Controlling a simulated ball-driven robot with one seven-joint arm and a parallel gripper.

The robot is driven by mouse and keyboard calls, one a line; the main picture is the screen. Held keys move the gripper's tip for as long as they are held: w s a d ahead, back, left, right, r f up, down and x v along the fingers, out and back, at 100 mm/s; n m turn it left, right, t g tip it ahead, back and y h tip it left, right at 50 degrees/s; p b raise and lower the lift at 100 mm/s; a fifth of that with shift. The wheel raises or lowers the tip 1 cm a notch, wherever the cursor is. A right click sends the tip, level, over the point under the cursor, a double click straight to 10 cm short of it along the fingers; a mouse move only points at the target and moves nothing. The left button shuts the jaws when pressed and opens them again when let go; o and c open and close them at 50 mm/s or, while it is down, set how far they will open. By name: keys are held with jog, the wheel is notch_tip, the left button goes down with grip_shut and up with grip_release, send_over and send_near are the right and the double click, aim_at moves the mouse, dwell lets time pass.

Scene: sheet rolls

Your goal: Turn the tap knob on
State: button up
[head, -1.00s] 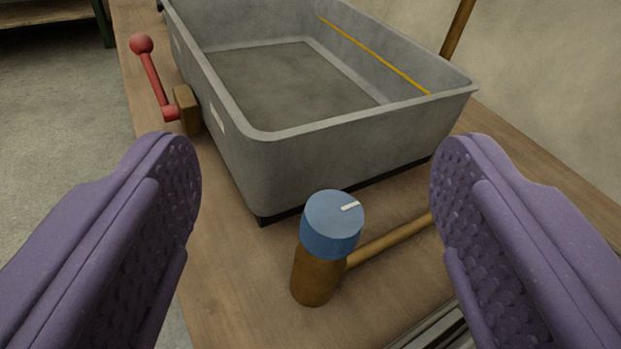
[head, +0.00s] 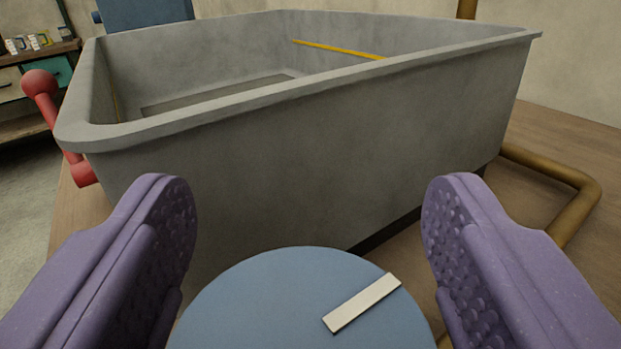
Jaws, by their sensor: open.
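The tap knob (head: 270,300) is a blue round cap with a white marker bar (head: 362,302) on its top. The bar slants up to the right. The knob shows large at the bottom centre of the head view, cut off by the lower edge. My gripper (head: 308,215) is open, with one purple finger to the left of the knob and one to the right. I cannot tell whether either finger touches it. The knob's brown post is hidden.
A grey basin (head: 330,130) with a yellow line inside stands right behind the knob. A red lever with a ball end (head: 40,84) is at its left. A brass pipe (head: 575,205) bends across the wooden bench (head: 560,135) at the right.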

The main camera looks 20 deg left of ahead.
jog(key=c, duration=1)
jog(key=shift+o, duration=0.2)
